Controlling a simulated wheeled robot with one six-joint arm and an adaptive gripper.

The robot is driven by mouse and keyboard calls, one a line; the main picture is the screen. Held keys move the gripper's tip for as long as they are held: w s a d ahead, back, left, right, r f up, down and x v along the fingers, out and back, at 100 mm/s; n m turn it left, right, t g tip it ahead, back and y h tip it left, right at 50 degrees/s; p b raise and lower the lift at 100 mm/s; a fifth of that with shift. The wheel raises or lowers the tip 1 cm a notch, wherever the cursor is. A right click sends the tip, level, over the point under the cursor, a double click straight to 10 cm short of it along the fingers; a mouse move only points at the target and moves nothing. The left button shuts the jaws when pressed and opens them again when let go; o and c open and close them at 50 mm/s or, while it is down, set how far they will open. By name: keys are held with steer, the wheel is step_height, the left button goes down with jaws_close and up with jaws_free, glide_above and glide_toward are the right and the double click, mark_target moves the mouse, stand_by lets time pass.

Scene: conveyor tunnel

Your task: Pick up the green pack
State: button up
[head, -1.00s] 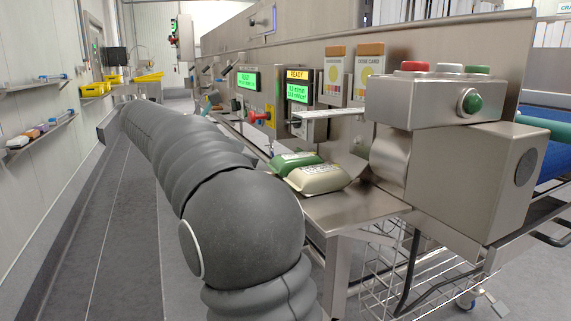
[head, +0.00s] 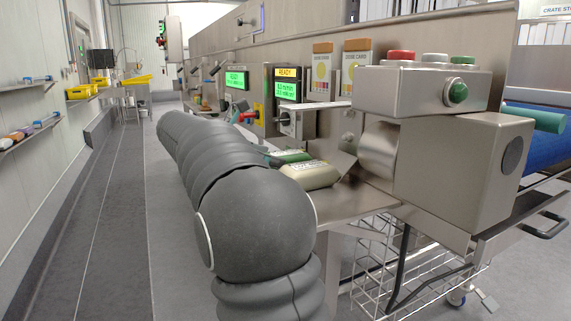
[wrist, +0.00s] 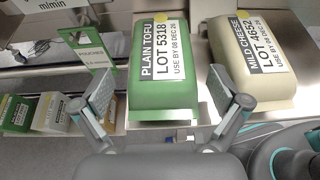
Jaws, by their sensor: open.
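The green pack (wrist: 163,68) lies on the steel shelf in the wrist view, with a white label reading PLAIN TOFU, LOT 5318. In the head view only a strip of the green pack (head: 291,156) shows behind the cream pack. My gripper (wrist: 169,108) is open and empty, its two fingers spread to either side of the green pack's near end. Whether the fingers touch the pack cannot be told. The cream pack (wrist: 254,62), labelled MILD CHEESE, lies just right of the green pack.
A steel box with buttons (head: 422,88) stands right of the packs. A wire basket (head: 400,262) hangs below. Open floor lies left of my arm.

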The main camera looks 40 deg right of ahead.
steer(key=x, duration=0.4)
steer(key=shift+s+d+r, duration=0.1)
steer(key=shift+s, duration=0.05)
steer(key=c, duration=1.6)
